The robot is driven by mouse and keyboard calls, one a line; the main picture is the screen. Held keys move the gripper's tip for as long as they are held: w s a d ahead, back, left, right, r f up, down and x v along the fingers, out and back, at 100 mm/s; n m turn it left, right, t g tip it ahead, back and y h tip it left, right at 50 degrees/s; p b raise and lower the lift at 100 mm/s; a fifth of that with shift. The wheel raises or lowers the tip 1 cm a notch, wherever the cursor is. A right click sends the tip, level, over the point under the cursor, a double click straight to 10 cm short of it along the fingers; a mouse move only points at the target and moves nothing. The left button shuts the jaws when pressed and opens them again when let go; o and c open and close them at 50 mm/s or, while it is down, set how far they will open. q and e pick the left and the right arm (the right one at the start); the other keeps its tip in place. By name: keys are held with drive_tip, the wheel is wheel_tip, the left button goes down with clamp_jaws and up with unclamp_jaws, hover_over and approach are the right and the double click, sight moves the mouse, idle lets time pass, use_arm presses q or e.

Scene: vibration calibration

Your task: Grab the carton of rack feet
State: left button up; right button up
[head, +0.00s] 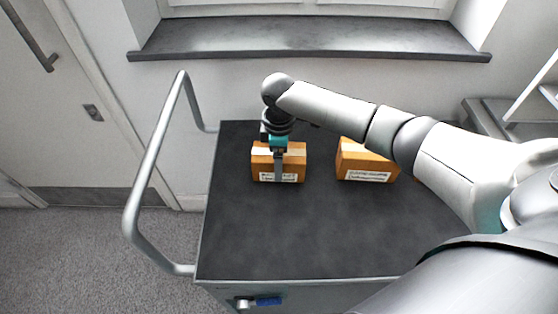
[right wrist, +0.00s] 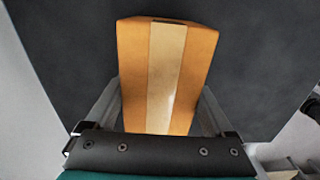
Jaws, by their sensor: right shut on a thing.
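A small orange-brown carton (head: 261,170) with a pale tape strip and a white label stands on the dark top of a cart (head: 270,230). My right gripper (head: 278,172) reaches down over it from above, its fingers on either side, shut on it. In the right wrist view the carton (right wrist: 133,75) sits between the two fingers (right wrist: 165,105). A second similar carton (head: 352,160), also labelled, stands to the right, partly behind my right arm. The label writing is too small to read surely. My left gripper is not in view.
The cart has a grey tubular handle (head: 140,190) on its left side. A window sill (head: 310,40) runs along the wall behind it. The front of the cart top is clear. A door (head: 45,100) is at the far left, and steps with a rail are at the right.

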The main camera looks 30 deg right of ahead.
drive_tip(key=shift+r, duration=0.1)
clamp_jaws()
